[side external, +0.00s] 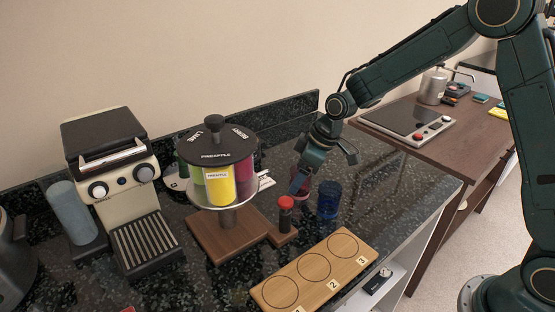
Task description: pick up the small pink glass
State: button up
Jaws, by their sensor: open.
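The small pink glass (302,193) stands on the dark speckled counter, left of a blue glass. It looks dark pink and see-through, and my gripper hides part of it. My gripper (323,172) is open and points down just above and behind the two glasses. One finger overlaps the pink glass in the picture; I cannot tell whether it touches. Nothing is seen between the fingers.
The blue glass (328,201) stands close on the right. A carousel with a black lid (215,148) is to the left. A wooden board with three numbered circles (296,272) lies in front. Counter behind right is clear.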

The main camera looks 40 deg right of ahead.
dwell(0.3)
jog(key=c, duration=1.1)
jog(key=shift+r, duration=0.2)
notch_tip(320, 180, up, 20)
jog(key=shift+f, duration=0.15)
dwell(0.3)
